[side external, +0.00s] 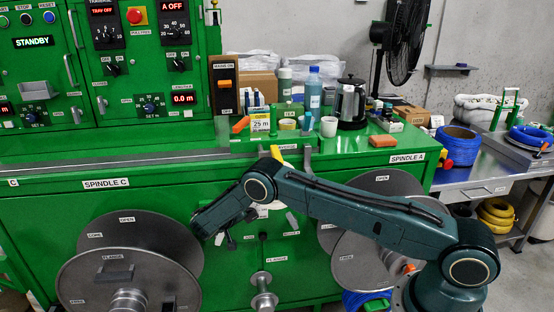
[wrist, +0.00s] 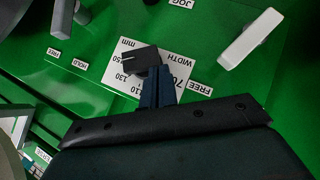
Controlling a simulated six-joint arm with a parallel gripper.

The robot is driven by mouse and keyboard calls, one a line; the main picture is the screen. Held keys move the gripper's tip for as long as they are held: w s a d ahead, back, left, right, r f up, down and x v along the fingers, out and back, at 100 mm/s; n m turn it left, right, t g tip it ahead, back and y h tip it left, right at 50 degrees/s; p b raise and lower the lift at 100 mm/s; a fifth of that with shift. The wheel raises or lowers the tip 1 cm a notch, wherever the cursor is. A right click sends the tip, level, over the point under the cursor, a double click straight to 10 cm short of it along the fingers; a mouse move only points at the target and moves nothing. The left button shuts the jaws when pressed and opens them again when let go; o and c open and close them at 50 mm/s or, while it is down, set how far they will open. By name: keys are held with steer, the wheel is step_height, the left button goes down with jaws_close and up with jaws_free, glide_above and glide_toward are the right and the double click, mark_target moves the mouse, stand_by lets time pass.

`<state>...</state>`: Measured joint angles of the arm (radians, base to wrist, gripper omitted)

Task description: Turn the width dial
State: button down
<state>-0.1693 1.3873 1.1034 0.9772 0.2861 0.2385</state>
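The width dial (wrist: 141,60) is a black knob on a white plate (wrist: 120,82) marked WIDTH, mm and numbers, on a green panel, in the wrist view. My gripper (wrist: 158,84) shows as narrow dark blue fingers, close together, right at the knob and covering part of the plate. I cannot tell whether they touch or hold the knob. In the side external view my gripper (side external: 232,236) is low against the green machine front, left of the arm. The dial cannot be made out clearly there.
A light grey lever (wrist: 250,38) stands out right of the dial in the wrist view, and another (wrist: 62,17) at upper left. Large grey spools (side external: 128,283) flank the work area. Bottles, a kettle (side external: 351,103) and cups stand on the machine top.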

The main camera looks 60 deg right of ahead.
steer(key=shift+w+a+f, duration=0.1)
steer(key=shift+f, duration=0.2)
steer(key=shift+w+a+f, duration=0.1)
steer(key=shift+f, duration=1.1)
steer(key=shift+r, duration=0.2)
stand_by(0.9)
steer(key=shift+r, duration=0.65)
steer(key=shift+w+a, duration=0.1)
